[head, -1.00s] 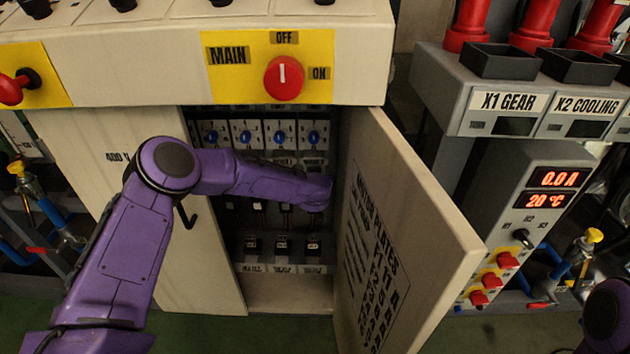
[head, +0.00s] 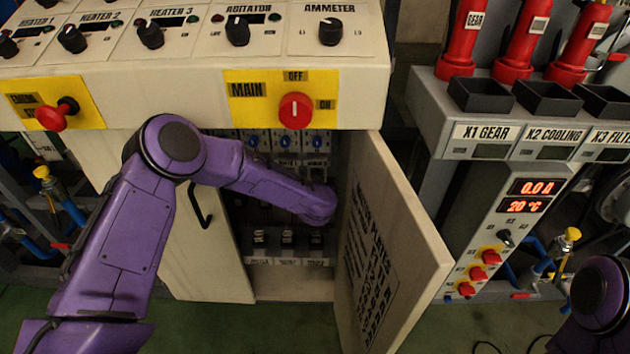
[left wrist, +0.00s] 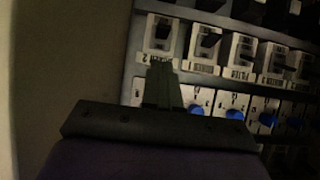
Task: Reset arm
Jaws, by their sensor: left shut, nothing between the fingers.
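My left arm reaches into the open cabinet (head: 210,265) below the main panel. In the head view its wrist end is inside the opening and the fingers are hidden. In the left wrist view my left gripper (left wrist: 162,84) is shut and empty. Its fingertips appear in front of the leftmost white switch (left wrist: 158,37); I cannot tell whether they touch it. My right gripper is out of view; only a dark purple part of my right arm shows at the lower right.
The cabinet door (head: 400,245) stands open to the right of my left arm. A door handle (head: 198,205) sticks out on the left. The red main knob (head: 295,110) is above the opening. Blue knobs (left wrist: 234,114) line the inside. A grey console (head: 520,205) stands at right.

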